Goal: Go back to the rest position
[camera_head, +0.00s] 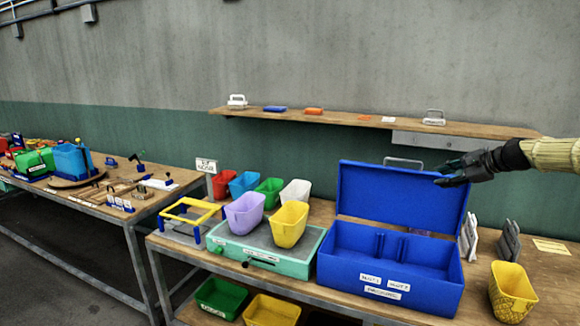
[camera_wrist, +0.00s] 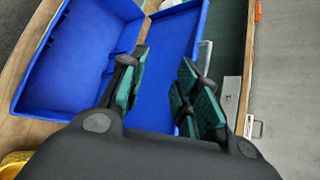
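My gripper (camera_head: 440,175) is at the upper right in the head view, its fingertips overlapping the upper right part of the raised lid (camera_head: 385,195) of a blue box (camera_head: 345,255). I cannot tell from that view whether they touch the lid. In the wrist view my gripper (camera_wrist: 165,62) has its green-padded fingers spread apart with nothing held between them. The blue lid (camera_wrist: 165,75) shows beyond the fingers, and the open box (camera_wrist: 75,55) lies to the left. The box looks empty inside, with small dividers.
A yellow bin (camera_head: 512,293) stands right of the box. A green press-like case (camera_head: 258,248) with purple and yellow bins sits to its left. A wall shelf (camera_head: 350,118) with small items runs behind. A second cluttered table (camera_head: 75,200) stands at left.

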